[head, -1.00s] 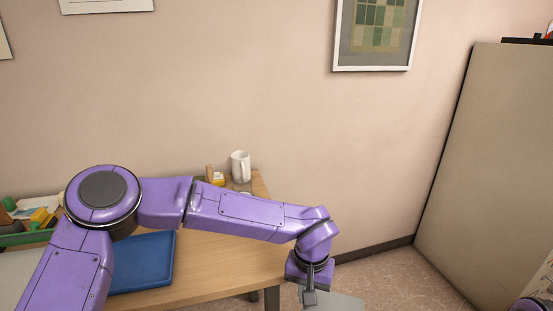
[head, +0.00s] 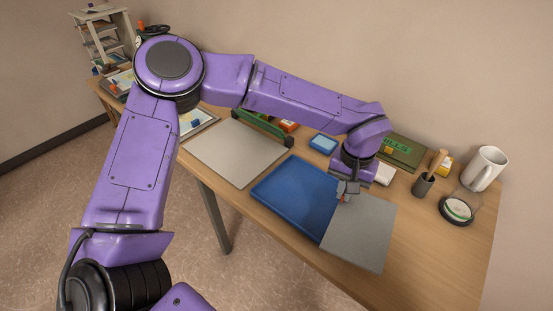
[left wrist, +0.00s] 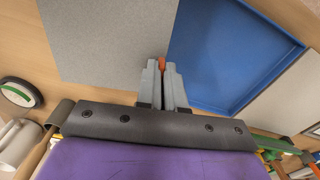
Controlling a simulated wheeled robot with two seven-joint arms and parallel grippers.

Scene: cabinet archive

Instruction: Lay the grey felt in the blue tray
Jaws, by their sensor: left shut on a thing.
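My left gripper (head: 345,192) is shut on the felt's edge, with a small orange piece showing at the fingertips. In the left wrist view the felt (left wrist: 105,40) extends beyond my left gripper (left wrist: 162,68), and the tray (left wrist: 225,60) lies to the right of it. How high the felt hangs above the tray and table I cannot tell. My right gripper is out of view.
A white mug (head: 486,168), a dark cup with a brush (head: 424,185) and a round dish (head: 458,208) stand at the right. A dark green box (head: 402,150) lies at the back. A pale grey sheet (head: 235,153) lies left of the tray. Bare wood shows at the front right.

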